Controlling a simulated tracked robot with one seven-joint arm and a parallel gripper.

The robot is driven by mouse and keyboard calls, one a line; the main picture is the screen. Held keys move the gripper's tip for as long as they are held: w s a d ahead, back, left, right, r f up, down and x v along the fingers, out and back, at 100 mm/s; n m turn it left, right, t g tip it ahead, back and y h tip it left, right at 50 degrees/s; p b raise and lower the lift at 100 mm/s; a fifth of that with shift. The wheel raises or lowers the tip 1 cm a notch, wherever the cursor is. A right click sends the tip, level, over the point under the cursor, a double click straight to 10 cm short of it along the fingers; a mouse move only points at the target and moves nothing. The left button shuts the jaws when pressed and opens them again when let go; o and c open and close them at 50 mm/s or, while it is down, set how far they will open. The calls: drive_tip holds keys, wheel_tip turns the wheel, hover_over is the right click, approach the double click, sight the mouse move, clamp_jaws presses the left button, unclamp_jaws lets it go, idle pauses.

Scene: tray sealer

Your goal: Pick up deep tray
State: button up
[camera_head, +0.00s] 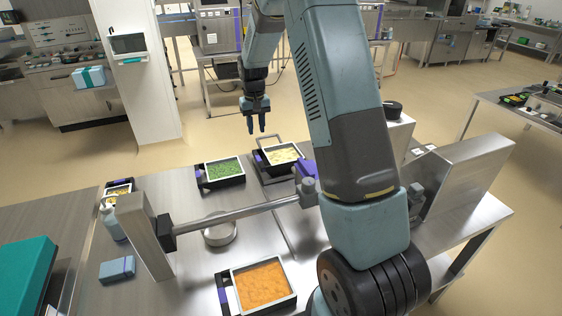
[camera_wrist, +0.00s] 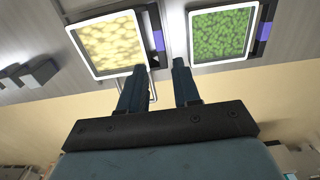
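Three filled black trays with pale rims are on the steel table. One holds pale yellow pieces (camera_head: 283,155), one green pieces (camera_head: 223,170), and one orange filling (camera_head: 262,284). I cannot tell for certain which is the deep tray. The yellow-filled tray also shows in the wrist view (camera_wrist: 108,45), beside the green-filled tray (camera_wrist: 222,34). My gripper (camera_head: 256,130) hangs pointing down, above the table's back edge, near the yellow-filled tray and apart from it. In the wrist view its fingers (camera_wrist: 158,66) are spread with nothing between them.
A metal bar (camera_head: 235,213) on posts crosses the table between the back trays and the orange one. A wire handle or frame (camera_head: 268,140) rises behind the yellow-filled tray.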

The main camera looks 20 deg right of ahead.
hover_over(259, 158)
drive_tip(key=f, duration=0.9)
drive_tip(key=shift+s+a, duration=0.3)
drive_tip(key=shift+s, duration=0.05)
drive_tip(key=shift+w+d+f, duration=0.1)
drive_tip(key=shift+w+f, duration=0.1)
drive_tip(key=shift+f, duration=1.1)
drive_tip(key=shift+w+d+f, duration=0.1)
drive_tip(key=shift+w+f, duration=0.05)
drive_tip(key=shift+f, duration=1.15)
clamp_jaws()
